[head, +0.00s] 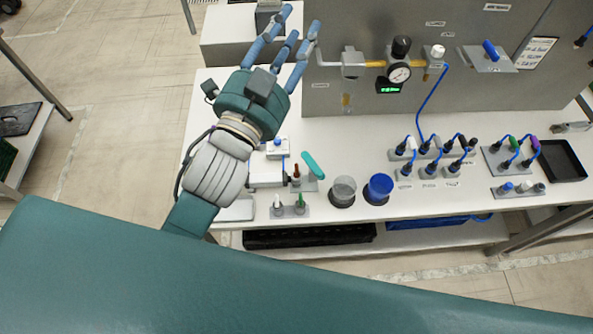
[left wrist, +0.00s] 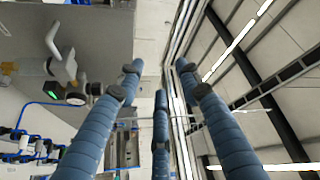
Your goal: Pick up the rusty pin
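A small brown upright piece (head: 296,171), which looks like the rusty pin, stands in a grey block on the white table, beside a teal handle-like object (head: 312,165). It is too small to make out well. My left gripper (head: 291,35) is raised in front of the grey panel, well apart from the brown piece. Its blue fingers are spread and nothing is between them. In the left wrist view the fingers (left wrist: 160,95) point up toward the ceiling, apart and empty. My right gripper is out of view.
A grey cup (head: 343,190) and a blue cup (head: 379,188) stand near the table's front edge. A small holder (head: 289,211) carries a white and a green piece. A gauge (head: 398,72) projects from the grey panel (head: 350,25). Connectors with blue hoses (head: 432,105) stand to the right.

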